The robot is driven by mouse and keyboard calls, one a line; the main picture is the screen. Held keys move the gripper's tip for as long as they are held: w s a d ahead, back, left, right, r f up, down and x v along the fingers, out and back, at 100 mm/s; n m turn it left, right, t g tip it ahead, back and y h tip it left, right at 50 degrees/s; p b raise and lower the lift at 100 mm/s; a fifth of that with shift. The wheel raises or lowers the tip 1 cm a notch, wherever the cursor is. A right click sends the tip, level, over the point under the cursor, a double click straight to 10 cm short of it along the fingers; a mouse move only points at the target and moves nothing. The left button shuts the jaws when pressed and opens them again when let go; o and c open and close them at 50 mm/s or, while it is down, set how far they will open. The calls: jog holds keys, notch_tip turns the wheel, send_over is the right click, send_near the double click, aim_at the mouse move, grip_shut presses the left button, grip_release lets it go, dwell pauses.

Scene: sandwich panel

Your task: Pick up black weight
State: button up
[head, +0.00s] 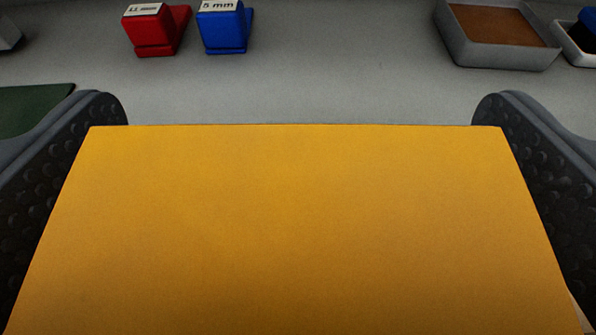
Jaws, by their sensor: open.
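My gripper (300,110) shows as two dark, dimpled finger pads, one at each side of the picture, spread wide apart. A large flat orange-yellow surface (300,225) fills the space between them and overlaps their inner edges. I cannot tell whether the pads touch it. No black weight can be made out; the orange-yellow surface hides much of the lower view.
On the grey table (345,90) beyond stand a red block (155,35) and a blue block (225,32), both with white labels. A grey tray with a brown inside (500,50) is at the back right. A dark green patch (35,105) lies left.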

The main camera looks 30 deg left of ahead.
jog(key=c, duration=2)
jog(key=shift+w+r, duration=0.1)
jog(key=shift+c, duration=0.2)
